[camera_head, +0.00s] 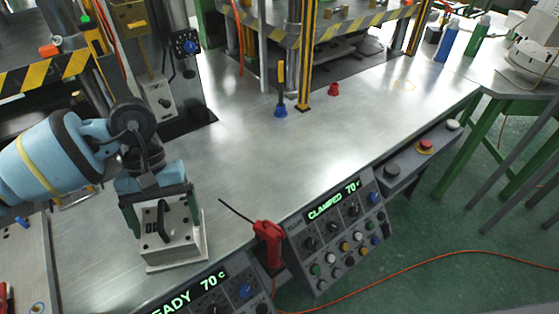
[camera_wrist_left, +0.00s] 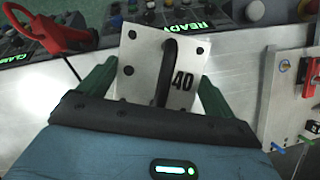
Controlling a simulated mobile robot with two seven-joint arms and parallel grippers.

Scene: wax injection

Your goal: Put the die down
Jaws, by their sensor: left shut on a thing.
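The die (camera_head: 182,226) is a pale metal block with a dark loop handle and a wider plate at its base. It is low over the bench near the front edge, roughly upright; I cannot tell whether its base touches the bench. My left gripper (camera_head: 158,197) is shut on it from above, with a green finger on each side. In the left wrist view the die (camera_wrist_left: 136,70) shows its handle and a "40" mark between the fingertips of my left gripper (camera_wrist_left: 158,88). My right gripper is not in view.
A red-handled tool (camera_head: 267,242) with a thin dark rod is right of the die, by the control panels (camera_head: 335,235) along the bench front. The metal bench (camera_head: 330,145) is clear in the middle. A blue-based item (camera_head: 281,111) and a small red piece (camera_head: 333,89) stand farther back.

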